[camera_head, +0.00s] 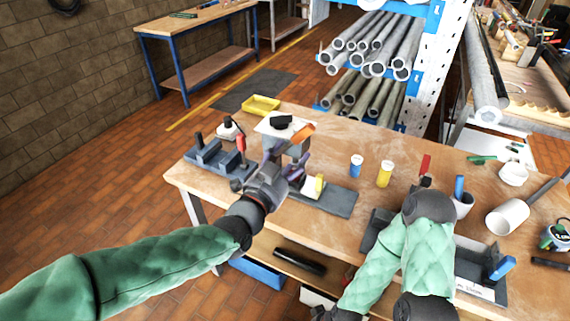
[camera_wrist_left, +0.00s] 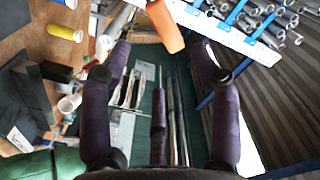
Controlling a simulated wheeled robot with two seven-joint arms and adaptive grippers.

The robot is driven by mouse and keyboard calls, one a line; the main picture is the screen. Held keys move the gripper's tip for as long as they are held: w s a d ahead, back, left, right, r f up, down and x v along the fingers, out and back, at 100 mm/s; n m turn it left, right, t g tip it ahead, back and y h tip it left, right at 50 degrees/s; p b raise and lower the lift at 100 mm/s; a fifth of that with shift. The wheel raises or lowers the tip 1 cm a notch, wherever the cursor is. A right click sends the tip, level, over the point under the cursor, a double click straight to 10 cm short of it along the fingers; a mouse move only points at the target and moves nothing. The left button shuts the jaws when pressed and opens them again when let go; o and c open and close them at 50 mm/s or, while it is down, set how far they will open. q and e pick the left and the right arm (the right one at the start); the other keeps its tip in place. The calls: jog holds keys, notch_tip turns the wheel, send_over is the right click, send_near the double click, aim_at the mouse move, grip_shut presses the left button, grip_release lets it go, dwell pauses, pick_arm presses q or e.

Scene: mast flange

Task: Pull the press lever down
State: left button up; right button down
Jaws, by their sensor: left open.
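The press (camera_head: 279,128) stands on the workbench with a pale top, a dark base and an orange lever handle (camera_head: 301,133) that slants up to the right. My left gripper (camera_head: 285,163) is in front of the press, just below the handle, with its purple fingers apart and empty. In the left wrist view the orange handle (camera_wrist_left: 166,26) is ahead of the open fingers (camera_wrist_left: 160,55), near the top edge, and I see no contact. The press body is partly hidden behind my gripper. My right arm is bent over the bench's right part; its gripper does not show.
A grey fixture with a red handle (camera_head: 240,143) stands left of the press, and a yellow tray (camera_head: 261,104) lies behind. A blue container (camera_head: 356,166) and a yellow one (camera_head: 385,174) stand to the right. A white cylinder (camera_head: 508,217) lies further right.

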pick_arm(q)
jog(key=shift+v, duration=0.9)
jog(key=a+f+n+g+y, duration=0.2)
jog(key=a+f+n+g, duration=0.2)
jog(key=f, duration=1.2)
jog(key=a+f+n+g+y, duration=0.2)
jog(key=a+f+n+g, duration=0.15)
jog(key=f, duration=1.15)
jog(key=s+a+f+n+g, duration=0.2)
jog(key=s+f+n+g, duration=0.2)
jog(key=s+f, duration=0.6)
jog(key=s+a+f+n+g+y, duration=0.1)
jog(key=s+a+f+n+g, duration=0.2)
jog(key=s+f, duration=0.8)
jog(key=shift+s+f+n+g, duration=0.15)
jog(key=shift+f+n+g, duration=0.2)
jog(key=shift+f+n, duration=0.65)
